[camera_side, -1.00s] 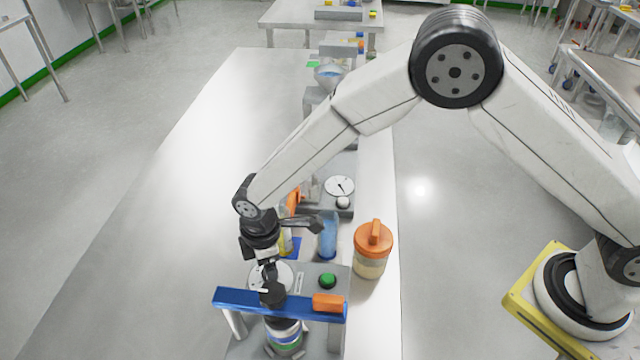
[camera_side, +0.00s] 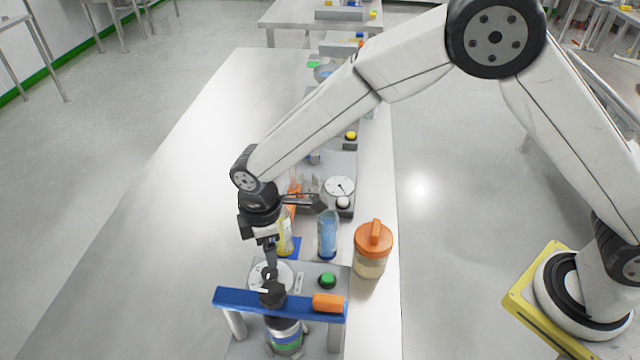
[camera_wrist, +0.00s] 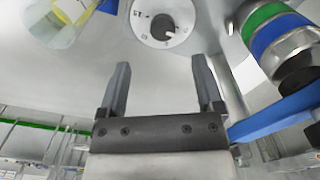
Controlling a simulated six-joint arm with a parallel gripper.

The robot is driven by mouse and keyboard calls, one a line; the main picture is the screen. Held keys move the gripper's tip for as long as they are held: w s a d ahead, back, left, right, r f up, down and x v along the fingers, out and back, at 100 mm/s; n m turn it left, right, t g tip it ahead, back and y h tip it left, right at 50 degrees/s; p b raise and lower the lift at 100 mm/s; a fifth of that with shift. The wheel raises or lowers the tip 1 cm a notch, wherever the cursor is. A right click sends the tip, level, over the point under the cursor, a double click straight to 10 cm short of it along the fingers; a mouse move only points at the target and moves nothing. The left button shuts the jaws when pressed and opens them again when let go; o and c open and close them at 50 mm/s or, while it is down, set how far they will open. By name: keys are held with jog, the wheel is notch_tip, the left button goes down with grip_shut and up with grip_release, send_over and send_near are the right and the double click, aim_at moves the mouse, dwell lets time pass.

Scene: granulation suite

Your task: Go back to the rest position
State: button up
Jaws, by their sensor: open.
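My gripper (camera_side: 268,256) hangs over the bench just behind the blue-barred device in the side view. In the wrist view my gripper (camera_wrist: 160,85) shows two fingers spread apart with nothing between them. A white dial (camera_wrist: 163,22) lies beyond the fingertips. The bottle (camera_wrist: 272,35) also shows at the right of the wrist view, apart from the fingers.
A jar with an orange lid (camera_side: 374,250), a blue bottle (camera_side: 327,235) and a yellow bottle (camera_side: 285,238) stand close by. A green button (camera_side: 327,281) sits on the device. The left side of the bench (camera_side: 150,220) is clear.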

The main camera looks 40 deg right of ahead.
jog(key=s+d+r+m+t, duration=0.1)
jog(key=d+r+m, duration=0.25)
jog(key=d, duration=0.45)
jog(key=s+d+r+m, duration=0.2)
jog(key=d+m, duration=0.2)
jog(key=d, duration=0.4)
jog(key=s+d+r+m+t, duration=0.1)
jog(key=s+d+r+m, duration=0.1)
jog(key=s+d+m, duration=0.5)
jog(key=s+d, duration=0.3)
jog(key=d, duration=0.1)
jog(key=shift+s+d+r+t, duration=0.15)
jog(key=shift+d+t, duration=0.15)
jog(key=shift+d, duration=0.05)
